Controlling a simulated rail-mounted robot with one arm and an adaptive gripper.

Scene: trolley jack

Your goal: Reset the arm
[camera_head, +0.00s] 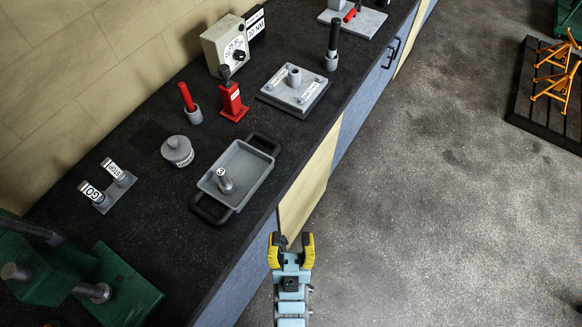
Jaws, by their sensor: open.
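My gripper (291,241) shows at the bottom centre, with yellow and black fingers on a light blue body. Its fingers are apart and nothing is between them. It is in front of the workbench (130,143), seen over the bench's front edge and the grey floor. It is apart from everything on the bench top. The rest of my arm is cut off by the lower picture edge.
A grey tray (252,165) with a numbered peg (225,181) is the bench item nearest my gripper. A red bottle jack (232,100), a grey plate (294,90) and a green machine (115,285) also stand there. Orange stands (553,75) are at far right. The floor between is clear.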

